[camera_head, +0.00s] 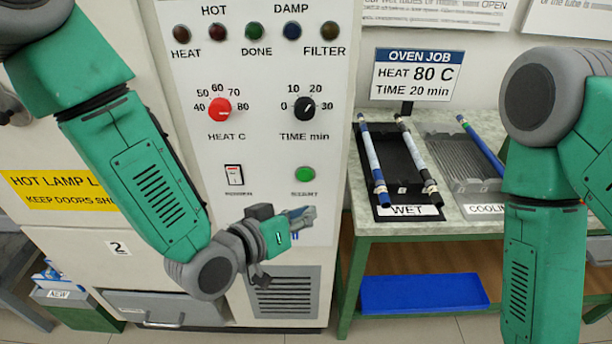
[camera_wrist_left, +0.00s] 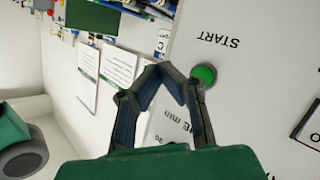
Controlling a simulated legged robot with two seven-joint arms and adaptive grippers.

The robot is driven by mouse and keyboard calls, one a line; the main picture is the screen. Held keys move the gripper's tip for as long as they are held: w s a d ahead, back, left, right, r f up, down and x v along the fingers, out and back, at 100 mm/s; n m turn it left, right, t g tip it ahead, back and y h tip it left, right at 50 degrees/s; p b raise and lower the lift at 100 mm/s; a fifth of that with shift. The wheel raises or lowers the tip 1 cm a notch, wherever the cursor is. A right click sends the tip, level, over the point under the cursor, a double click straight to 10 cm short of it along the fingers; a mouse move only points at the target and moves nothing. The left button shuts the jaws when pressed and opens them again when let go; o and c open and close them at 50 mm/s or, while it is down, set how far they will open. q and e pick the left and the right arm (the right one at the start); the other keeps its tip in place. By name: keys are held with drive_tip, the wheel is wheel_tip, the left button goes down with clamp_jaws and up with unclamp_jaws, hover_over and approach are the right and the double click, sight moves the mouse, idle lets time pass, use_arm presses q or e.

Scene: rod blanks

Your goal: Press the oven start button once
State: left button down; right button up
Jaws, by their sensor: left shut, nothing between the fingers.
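The green round start button (camera_head: 305,174) sits on the white oven panel (camera_head: 262,150), below the TIME dial, with a label under it. It also shows in the left wrist view (camera_wrist_left: 205,74) beside the word START. My left gripper (camera_head: 308,214) is shut and empty, just below the button in the head view. In the wrist view its fingertips (camera_wrist_left: 165,70) meet left of the button, and one finger appears right beside it. I cannot tell the gap to the panel. My right arm shows at the right, but its gripper is out of view.
Above are the red HEAT dial (camera_head: 220,109) and black TIME dial (camera_head: 304,108). A table (camera_head: 463,220) on the right holds a WET tray (camera_head: 408,211) and a cooling rack (camera_head: 466,160), both with rods.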

sight(316, 178)
use_arm(q)
drive_tip(key=w, duration=0.6)
drive_tip(key=shift+w+a+b, duration=0.15)
drive_tip(key=shift+w+b, duration=0.2)
drive_tip(key=shift+w, duration=0.05)
drive_tip(key=shift+w, duration=0.15)
idle(1.0)
drive_tip(key=shift+w+r, duration=0.1)
drive_tip(key=shift+w, duration=0.1)
drive_tip(key=shift+w, duration=0.4)
idle(0.8)
drive_tip(key=shift+s, duration=0.8)
